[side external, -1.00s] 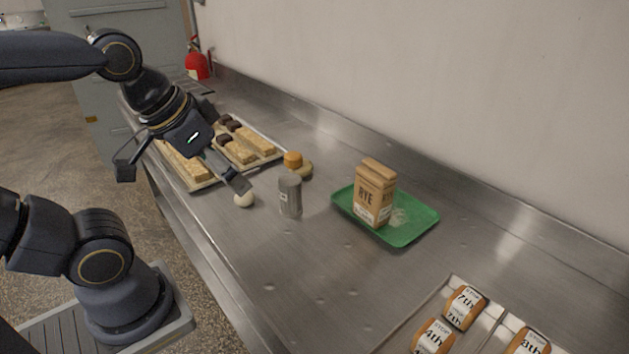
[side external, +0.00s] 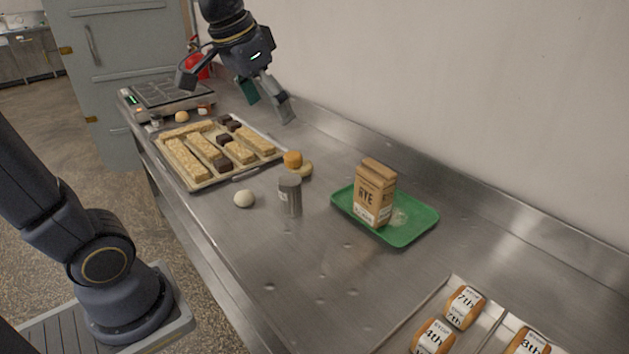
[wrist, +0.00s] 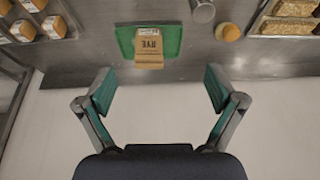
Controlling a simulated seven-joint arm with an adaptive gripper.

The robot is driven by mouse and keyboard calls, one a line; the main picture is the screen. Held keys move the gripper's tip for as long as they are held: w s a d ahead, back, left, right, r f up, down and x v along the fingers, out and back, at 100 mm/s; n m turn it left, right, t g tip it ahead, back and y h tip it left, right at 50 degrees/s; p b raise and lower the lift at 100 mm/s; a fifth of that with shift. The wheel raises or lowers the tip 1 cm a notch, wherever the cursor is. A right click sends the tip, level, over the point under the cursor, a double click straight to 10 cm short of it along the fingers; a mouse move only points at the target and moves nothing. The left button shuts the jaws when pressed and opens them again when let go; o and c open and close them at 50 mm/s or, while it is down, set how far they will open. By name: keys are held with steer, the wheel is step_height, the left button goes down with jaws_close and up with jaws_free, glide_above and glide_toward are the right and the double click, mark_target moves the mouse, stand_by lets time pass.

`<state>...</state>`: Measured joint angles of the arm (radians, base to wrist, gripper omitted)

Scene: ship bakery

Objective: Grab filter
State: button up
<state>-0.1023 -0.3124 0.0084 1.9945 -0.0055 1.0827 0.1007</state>
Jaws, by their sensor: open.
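I cannot make out anything that is clearly a filter in either view. My gripper (side external: 268,100) is open and empty, raised near the back wall beyond the tray of bars. In the wrist view its two fingers (wrist: 159,89) are wide apart with nothing between them. A brown RYE bag (side external: 374,193) stands upright on a green tray (side external: 419,232), beside a small clear, crumpled-looking item (side external: 398,217) that I cannot identify. In the wrist view the bag (wrist: 149,47) and green tray (wrist: 171,40) lie past the fingertips, apart from them.
A grey canister (side external: 290,196), an orange-capped jar (side external: 293,160) and a pale round ball (side external: 244,198) stand mid-counter. A baking tray (side external: 202,186) holds several bars. A scale (side external: 168,98) is at the far end. Numbered loaves (side external: 465,307) sit front right. The front middle counter is clear.

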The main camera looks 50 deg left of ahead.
steer(key=w+a+f+g, duration=0.25)
steer(key=w+a, duration=0.25)
steer(key=w, duration=0.3)
steer(key=n+g, duration=0.2)
glide_above(289, 179)
step_height(289, 179, down, 13)
step_height(289, 179, down, 9)
steer(key=shift+s+f, duration=0.1)
steer(key=shift+f, duration=0.1)
step_height(289, 179, down, 6)
steer(key=shift+r, duration=0.15)
steer(key=shift+w+r, duration=0.1)
steer(key=shift+w, duration=0.1)
steer(key=c, duration=1.5)
